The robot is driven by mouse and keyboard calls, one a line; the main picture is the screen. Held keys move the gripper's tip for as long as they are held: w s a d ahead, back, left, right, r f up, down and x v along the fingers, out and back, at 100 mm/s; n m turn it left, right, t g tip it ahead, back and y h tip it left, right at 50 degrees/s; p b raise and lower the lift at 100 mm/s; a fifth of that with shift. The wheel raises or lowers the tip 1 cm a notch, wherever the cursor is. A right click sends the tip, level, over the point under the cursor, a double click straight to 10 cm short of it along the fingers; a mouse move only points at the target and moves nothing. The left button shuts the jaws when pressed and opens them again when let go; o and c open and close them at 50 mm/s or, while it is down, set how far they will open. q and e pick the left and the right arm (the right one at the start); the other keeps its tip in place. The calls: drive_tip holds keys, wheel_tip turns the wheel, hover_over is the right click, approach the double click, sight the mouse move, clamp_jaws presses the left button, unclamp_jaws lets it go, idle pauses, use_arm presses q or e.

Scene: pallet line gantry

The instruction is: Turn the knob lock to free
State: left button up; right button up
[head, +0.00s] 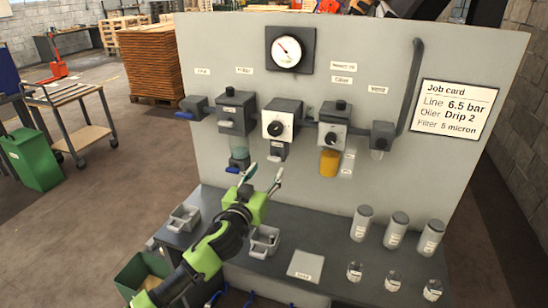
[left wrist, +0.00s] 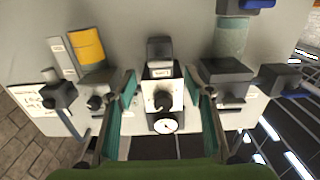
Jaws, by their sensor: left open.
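The regulator (head: 283,118) is a dark block on the grey panel with a white face and a round black knob (head: 275,128). In the left wrist view, which is upside down, the knob (left wrist: 162,100) shows between my two fingers, with a small labelled part (left wrist: 160,72) beside it. I cannot make out the lock's setting. My left gripper (head: 264,175) is open and empty, below the regulator in the head view and apart from it. Its spread fingers (left wrist: 160,74) also frame the regulator in the wrist view. My right gripper is not in view.
A filter with a bowl (head: 238,145) hangs left of the regulator, and an oiler with amber oil (head: 329,162) hangs right. A gauge (head: 287,52) is above. Canisters (head: 362,222), jars and grey bins (head: 264,241) stand on the dark bench (head: 330,235). A job card (head: 455,108) is at right.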

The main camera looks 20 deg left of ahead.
sight(273, 162)
use_arm(q)
drive_tip(key=w+p, duration=0.1)
drive_tip(key=w, duration=0.6)
drive_tip(key=shift+w+d, duration=0.15)
drive_tip(key=shift+w, duration=0.1)
drive_tip(key=c, duration=1.1)
